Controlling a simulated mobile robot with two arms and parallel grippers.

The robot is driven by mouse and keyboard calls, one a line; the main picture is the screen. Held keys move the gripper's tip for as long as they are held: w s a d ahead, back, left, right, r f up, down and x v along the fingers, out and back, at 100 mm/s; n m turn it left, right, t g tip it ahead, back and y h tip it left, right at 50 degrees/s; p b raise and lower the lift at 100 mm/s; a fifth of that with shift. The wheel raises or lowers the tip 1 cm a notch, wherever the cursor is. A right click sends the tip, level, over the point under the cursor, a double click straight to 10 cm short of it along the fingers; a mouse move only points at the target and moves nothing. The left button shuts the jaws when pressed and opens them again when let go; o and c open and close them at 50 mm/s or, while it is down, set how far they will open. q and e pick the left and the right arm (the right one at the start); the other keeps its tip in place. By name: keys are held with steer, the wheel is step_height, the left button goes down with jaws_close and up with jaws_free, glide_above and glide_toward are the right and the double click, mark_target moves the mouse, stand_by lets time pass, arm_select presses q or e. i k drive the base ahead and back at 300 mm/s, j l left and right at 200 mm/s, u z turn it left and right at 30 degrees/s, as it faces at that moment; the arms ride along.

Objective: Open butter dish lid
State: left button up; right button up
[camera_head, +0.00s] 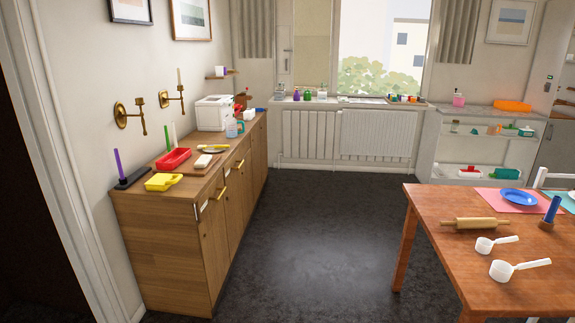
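I cannot tell for sure which thing is the butter dish. On the wooden cabinet along the left wall stand a yellow dish-like object (164,182) near the front end, a red tray-like container (174,158) behind it, and a small white block-shaped object (203,161) to the right. They are too small to make out a lid clearly. Neither of my grippers shows in the head view.
A wooden table (440,250) with a rolling pin (475,224) stands at right. The dark floor (310,240) between is clear.

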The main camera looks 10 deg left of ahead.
mark_target(161, 180)
steer(key=i+u, duration=0.2)
steer(key=i, duration=0.35)
steer(key=i+l+u, duration=0.2)
steer(key=i, duration=0.3)
steer(key=i+l+u, duration=0.2)
steer(key=i, duration=0.35)
